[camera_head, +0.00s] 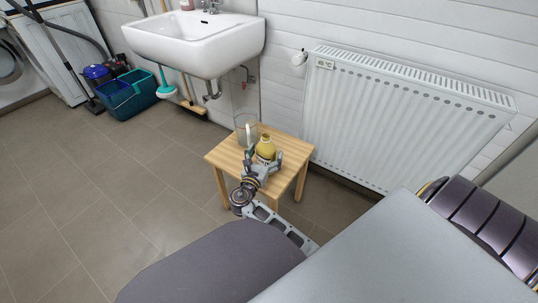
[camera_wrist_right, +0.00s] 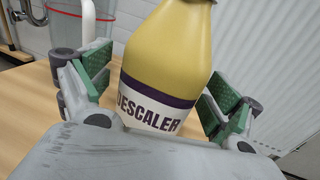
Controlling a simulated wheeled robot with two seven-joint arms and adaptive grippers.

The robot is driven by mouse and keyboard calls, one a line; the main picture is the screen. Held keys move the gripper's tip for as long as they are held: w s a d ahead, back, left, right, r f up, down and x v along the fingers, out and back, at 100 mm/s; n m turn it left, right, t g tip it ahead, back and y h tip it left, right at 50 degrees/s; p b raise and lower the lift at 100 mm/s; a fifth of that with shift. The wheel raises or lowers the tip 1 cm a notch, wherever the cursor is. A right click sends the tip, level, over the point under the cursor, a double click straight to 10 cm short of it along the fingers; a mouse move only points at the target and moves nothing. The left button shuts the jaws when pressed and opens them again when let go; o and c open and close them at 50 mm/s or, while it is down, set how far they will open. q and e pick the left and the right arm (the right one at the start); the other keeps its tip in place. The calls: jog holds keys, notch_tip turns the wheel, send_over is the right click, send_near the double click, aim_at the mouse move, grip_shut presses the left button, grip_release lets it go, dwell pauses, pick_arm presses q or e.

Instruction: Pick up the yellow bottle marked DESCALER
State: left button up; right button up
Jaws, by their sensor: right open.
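In the right wrist view the bottle (camera_wrist_right: 165,52) fills the middle, with a white label reading DESCALER and a dark purple band. It looks tilted in that view. My right gripper (camera_head: 264,158) is at the bottle, with its green-padded fingers on either side of it in the wrist view (camera_wrist_right: 160,88). The fingers are open, and gaps show between the pads and the bottle. The bottle's base is hidden behind the gripper's body. My left gripper is not in view.
A clear container (camera_head: 241,126) with a white item in it stands left of the bottle on the wooden table (camera_head: 222,156). A radiator (camera_head: 395,120) is behind on the right, and a sink (camera_head: 195,45) is behind on the left.

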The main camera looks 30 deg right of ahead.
aim_at(266, 135)
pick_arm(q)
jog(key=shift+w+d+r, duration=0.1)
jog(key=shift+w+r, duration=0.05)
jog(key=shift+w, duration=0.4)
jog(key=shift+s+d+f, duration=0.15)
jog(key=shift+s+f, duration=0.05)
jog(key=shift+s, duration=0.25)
pick_arm(e)
jog(key=shift+r, duration=0.1)
jog(key=c, duration=1.3)
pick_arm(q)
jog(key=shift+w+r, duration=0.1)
pick_arm(e)
jog(key=shift+r, duration=0.35)
jog(key=shift+r+p, duration=0.5)
jog(key=shift+r, duration=0.05)
notch_tip(266, 135, up, 7)
jog(key=p, duration=0.3)
jog(key=shift+f, duration=0.2)
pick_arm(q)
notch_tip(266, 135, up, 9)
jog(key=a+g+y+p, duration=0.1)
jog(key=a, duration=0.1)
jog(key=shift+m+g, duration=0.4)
pick_arm(e)
jog(key=shift+d+r, duration=0.1)
jog(key=shift+r, duration=0.7)
